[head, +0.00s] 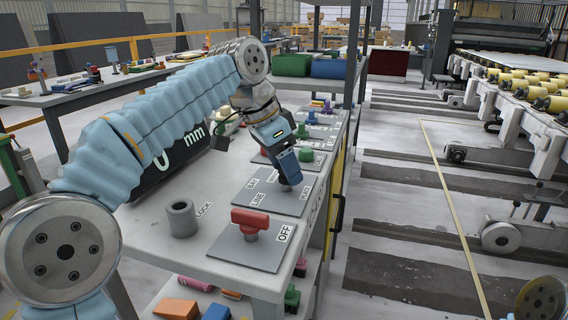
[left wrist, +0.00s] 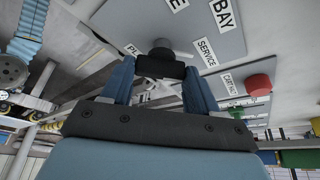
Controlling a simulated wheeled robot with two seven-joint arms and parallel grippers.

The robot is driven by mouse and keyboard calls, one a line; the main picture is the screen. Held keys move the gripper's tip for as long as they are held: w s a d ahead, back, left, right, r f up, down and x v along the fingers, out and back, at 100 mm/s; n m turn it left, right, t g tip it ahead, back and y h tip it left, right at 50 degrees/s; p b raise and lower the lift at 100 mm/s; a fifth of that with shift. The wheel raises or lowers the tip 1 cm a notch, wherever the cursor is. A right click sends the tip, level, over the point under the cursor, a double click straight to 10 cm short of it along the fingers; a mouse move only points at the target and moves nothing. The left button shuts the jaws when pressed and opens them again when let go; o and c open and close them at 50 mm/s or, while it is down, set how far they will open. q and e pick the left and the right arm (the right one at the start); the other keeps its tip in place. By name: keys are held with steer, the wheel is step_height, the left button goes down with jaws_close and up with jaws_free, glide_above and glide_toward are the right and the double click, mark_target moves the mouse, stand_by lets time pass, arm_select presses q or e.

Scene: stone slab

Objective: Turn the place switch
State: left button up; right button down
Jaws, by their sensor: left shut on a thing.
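The place switch is a black knob (left wrist: 160,70) on a grey plate (head: 257,195) marked BAY, LINE and PLACE on the worktop; the left wrist view also shows SERVICE on this plate. My left gripper (head: 289,168) reaches down over the plate from above and hides most of the knob in the head view. In the left wrist view my left gripper (left wrist: 160,82) has its two blue fingers closed on the sides of the black knob's handle. My right gripper is out of view; only a joint of my right arm shows at the lower right.
A red knob (head: 250,222) on a plate marked OFF stands at the near end. A grey cylinder (head: 181,217) marked LOCK is left of it. Further plates with a green knob (head: 306,155) and other knobs lie behind. A roller line runs along the right.

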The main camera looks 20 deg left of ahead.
arm_select(q)
steer(key=o, duration=1.1)
steer(key=shift+c, duration=0.2)
steer(key=v, duration=0.7)
steer(key=shift+r, duration=0.25)
steer(key=shift+s+a, duration=0.1)
